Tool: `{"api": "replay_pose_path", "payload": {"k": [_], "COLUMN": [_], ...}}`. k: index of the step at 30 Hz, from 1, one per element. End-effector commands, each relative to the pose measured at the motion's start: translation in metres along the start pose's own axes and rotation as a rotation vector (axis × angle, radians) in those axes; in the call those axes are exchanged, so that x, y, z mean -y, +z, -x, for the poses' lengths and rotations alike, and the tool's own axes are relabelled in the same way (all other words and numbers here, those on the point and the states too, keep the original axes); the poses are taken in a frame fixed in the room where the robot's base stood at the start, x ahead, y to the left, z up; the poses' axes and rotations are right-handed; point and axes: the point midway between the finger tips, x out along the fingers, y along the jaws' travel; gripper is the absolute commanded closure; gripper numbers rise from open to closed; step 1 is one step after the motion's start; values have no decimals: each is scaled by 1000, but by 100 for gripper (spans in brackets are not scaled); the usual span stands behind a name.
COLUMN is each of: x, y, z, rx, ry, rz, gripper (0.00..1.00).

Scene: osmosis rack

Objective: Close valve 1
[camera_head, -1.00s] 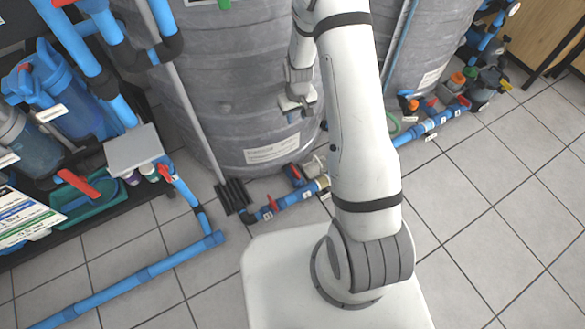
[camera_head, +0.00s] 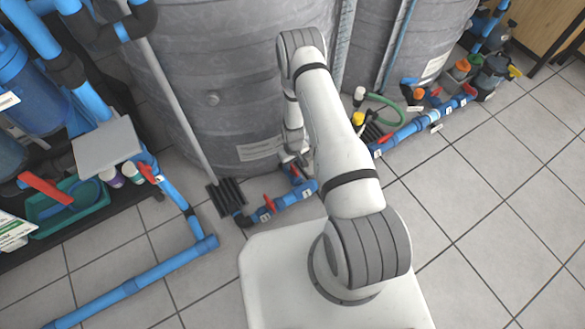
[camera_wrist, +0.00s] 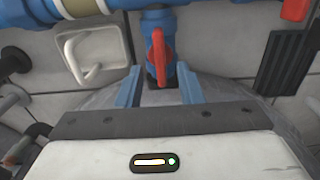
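A red valve handle (camera_wrist: 160,55) on a blue valve body shows in the wrist view, just ahead of the gap between my fingertips. My gripper (camera_wrist: 160,86) is open, with one blue finger on each side of the handle's line; I see no contact. In the head view my gripper (camera_head: 294,158) is low by the large grey tank, near a red handle (camera_head: 297,172), and my arm partly hides it. Another red handle (camera_head: 269,204) sits on the blue floor pipe to the left. The small labels are unreadable, so I cannot tell which valve is 1.
The grey tank (camera_head: 215,90) stands close to my gripper. A blue pipe (camera_wrist: 215,8) crosses the top of the wrist view, with a white bracket (camera_wrist: 92,55) at left and a black ribbed block (camera_wrist: 284,62) at right. Tiled floor (camera_head: 480,200) is open at right.

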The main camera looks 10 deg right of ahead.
Motion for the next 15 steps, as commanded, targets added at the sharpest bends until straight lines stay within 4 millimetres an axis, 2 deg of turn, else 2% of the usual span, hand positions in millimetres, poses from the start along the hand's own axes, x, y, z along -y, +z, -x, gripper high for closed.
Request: {"api": "replay_pose_path", "payload": {"k": [1, 6, 15], "x": [0, 1, 1], "y": [0, 0, 0], "z": [-12, -32, -38], "rx": [1, 0, 0], "ry": [0, 0, 0], "rz": [1, 1, 2], "gripper": [66, 66, 66]}}
